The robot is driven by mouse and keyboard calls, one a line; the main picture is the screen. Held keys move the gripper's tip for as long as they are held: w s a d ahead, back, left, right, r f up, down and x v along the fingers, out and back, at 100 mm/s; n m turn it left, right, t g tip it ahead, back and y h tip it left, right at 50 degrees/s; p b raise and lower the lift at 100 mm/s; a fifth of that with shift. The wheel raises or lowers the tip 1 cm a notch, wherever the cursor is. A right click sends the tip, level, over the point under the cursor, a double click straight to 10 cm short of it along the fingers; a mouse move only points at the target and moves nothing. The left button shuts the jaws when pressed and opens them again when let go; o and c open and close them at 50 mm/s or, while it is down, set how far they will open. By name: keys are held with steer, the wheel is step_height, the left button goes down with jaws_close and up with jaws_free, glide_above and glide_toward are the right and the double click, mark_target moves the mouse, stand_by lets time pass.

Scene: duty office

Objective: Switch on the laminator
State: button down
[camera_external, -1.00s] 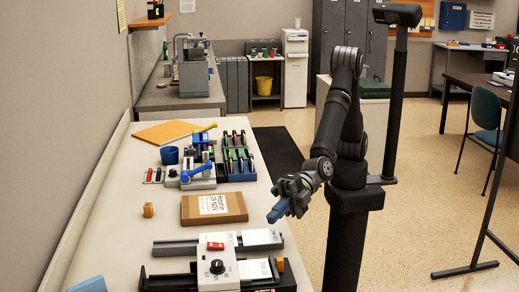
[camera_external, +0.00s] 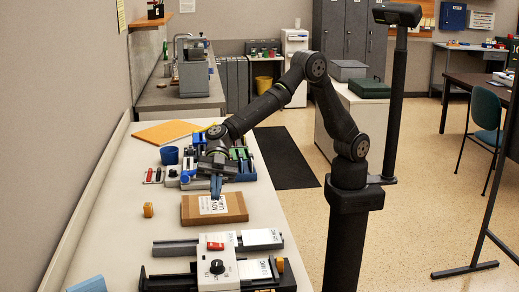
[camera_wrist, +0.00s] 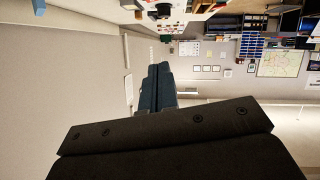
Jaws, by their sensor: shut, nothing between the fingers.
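A white unit with a red switch (camera_external: 215,246) and a black round dial (camera_external: 217,266), which looks like the laminator (camera_external: 215,281), stands at the near end of the bench. I cannot tell from its look whether it is on. My gripper (camera_external: 216,188) is shut and empty, its blue fingers pointing down at the far edge of a brown box, beyond the laminator. I cannot tell whether it touches the box. The wrist view shows the shut fingers (camera_wrist: 158,85) against the wall; the laminator is not clear there.
The brown box (camera_external: 186,210) with a white label lies between my gripper and the laminator. Dark rails with white blocks (camera_external: 261,238) flank the laminator. A small orange block (camera_external: 148,210) stands at left. A blue cup (camera_external: 169,155) and an orange board (camera_external: 165,133) are farther back.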

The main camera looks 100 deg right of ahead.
step_height(320, 180, up, 3)
steer(key=w+d+y, duration=0.1)
steer(key=d+y, duration=0.1)
steer(key=d, duration=0.1)
steer(key=shift+g+h, duration=0.3)
steer(key=f, duration=0.5)
steer(key=shift+a, duration=0.4)
glide_above(216, 246)
steer(key=d, duration=0.3)
steer(key=shift+w+d+f, duration=0.1)
steer(key=shift+f, duration=0.5)
steer(key=shift+w+d+f, duration=0.1)
steer(key=shift+f, duration=0.5)
steer(key=shift+w+f, duration=0.25)
steer(key=shift+f, duration=0.95)
steer(key=shift+w+f, duration=0.1)
steer(key=shift+f, duration=0.65)
